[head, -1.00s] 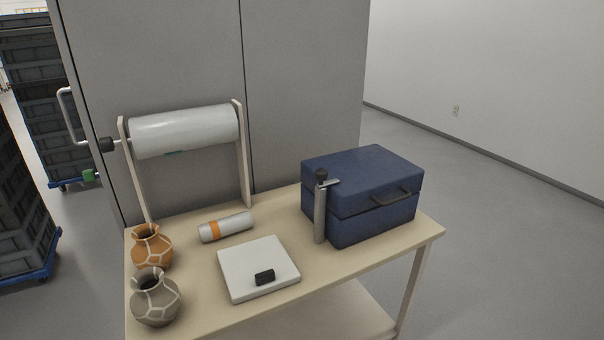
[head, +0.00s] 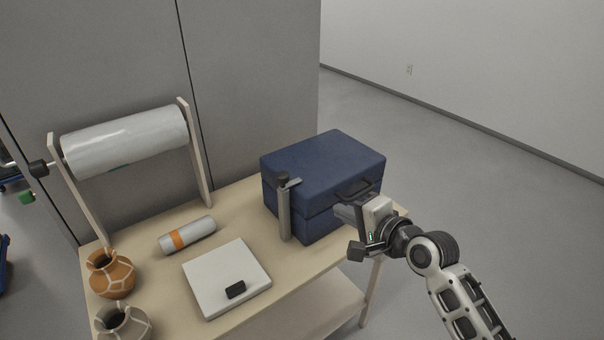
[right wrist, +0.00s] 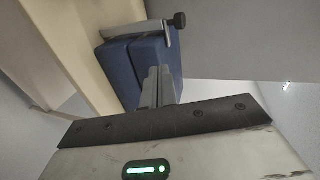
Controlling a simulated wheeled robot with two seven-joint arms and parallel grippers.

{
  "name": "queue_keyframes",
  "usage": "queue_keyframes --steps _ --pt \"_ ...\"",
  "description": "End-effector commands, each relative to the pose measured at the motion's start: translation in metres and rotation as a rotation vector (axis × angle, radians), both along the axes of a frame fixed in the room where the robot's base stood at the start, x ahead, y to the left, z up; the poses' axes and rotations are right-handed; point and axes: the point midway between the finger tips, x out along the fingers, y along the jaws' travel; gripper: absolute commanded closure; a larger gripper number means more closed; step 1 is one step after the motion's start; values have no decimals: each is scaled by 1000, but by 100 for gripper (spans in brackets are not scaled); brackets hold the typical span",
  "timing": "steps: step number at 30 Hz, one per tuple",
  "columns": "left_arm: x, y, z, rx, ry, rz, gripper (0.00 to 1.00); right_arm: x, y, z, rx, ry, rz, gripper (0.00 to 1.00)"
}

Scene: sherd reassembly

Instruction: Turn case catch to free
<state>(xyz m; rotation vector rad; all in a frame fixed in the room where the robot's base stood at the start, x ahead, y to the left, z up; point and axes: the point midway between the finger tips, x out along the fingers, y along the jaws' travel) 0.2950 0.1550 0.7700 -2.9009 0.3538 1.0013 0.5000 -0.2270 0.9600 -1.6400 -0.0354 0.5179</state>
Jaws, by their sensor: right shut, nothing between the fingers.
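The dark blue case (head: 322,165) stands shut at the right end of the table, its handle (head: 358,189) on the front side. The catch is a grey upright bar (head: 284,212) with a black knob (head: 281,177) and a short arm at its top reaching over the lid edge. My right gripper (head: 343,209) is in front of the case's front side, below the handle, shut and empty. In the right wrist view the fingers (right wrist: 158,87) point at the blue case (right wrist: 143,68), with the catch's knob (right wrist: 179,20) beyond. I cannot tell whether the fingers touch the case. My left gripper is not in view.
On the wooden table (head: 237,209) are a white pad (head: 215,275) with a black block (head: 235,290), a white roll with an orange band (head: 200,230), and two mended pots (head: 112,275). A film roll (head: 125,140) on a stand is at the back left.

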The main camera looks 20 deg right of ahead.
Motion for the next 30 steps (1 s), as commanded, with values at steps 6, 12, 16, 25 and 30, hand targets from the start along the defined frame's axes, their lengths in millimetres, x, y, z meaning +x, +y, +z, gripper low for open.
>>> queue_keyframes --steps 6,12,16,25,30 --pt "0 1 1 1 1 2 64 24 6 2 53 7 -10 100" --pt "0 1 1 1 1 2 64 62 19 -12 50 6 -10 100" --pt "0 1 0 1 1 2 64 87 28 -20 48 6 -10 100" --pt "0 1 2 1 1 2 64 125 42 -23 46 6 -10 100" --pt "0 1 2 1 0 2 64 130 45 -23 45 7 -10 100"
